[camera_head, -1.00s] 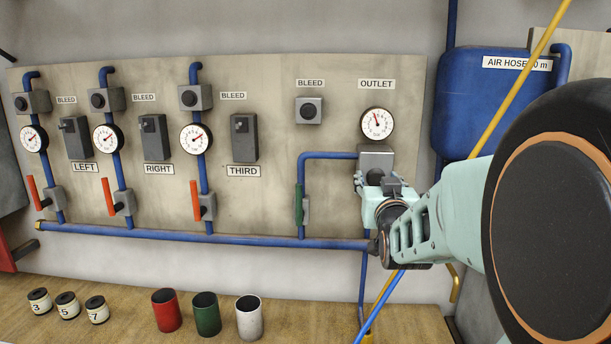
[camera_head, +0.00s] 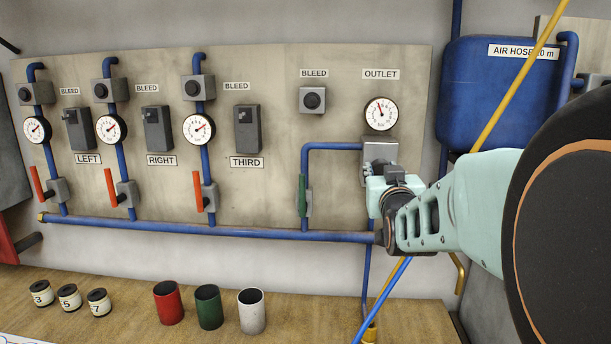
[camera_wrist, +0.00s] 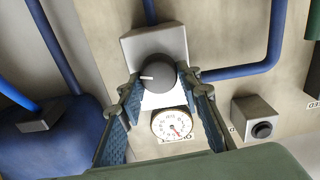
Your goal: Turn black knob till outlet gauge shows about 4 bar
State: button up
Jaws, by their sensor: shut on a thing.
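The black knob (camera_wrist: 153,72), with a white pointer line, sits on a grey regulator block (camera_wrist: 170,42) in the wrist view. My gripper (camera_wrist: 164,82) is shut on it, one blue-grey finger on each side. The white, round outlet gauge (camera_wrist: 172,124) appears upside down between the fingers. In the head view, the outlet gauge (camera_head: 380,113) is above the regulator block (camera_head: 379,152); its red needle points nearly straight up, slightly left. Its numbers are too small to read surely. My gripper (camera_head: 373,185) reaches the block from the right and hides the knob there.
The outlet bleed button (camera_head: 312,100) is left of the gauge. A green-handled valve (camera_head: 302,196) and blue pipe (camera_head: 332,146) are close by. A yellow diagonal line (camera_head: 505,98) and blue tank (camera_head: 480,95) are at right. Several cups and tins stand on the bench (camera_head: 130,320).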

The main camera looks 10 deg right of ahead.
jog(key=o, duration=1.1)
jog(key=shift+o, duration=0.2)
jog(key=p, duration=0.2)
jog(key=shift+r+m+p, duration=0.2)
jog(key=shift+m+p, duration=0.1)
jog(key=shift+p, duration=0.05)
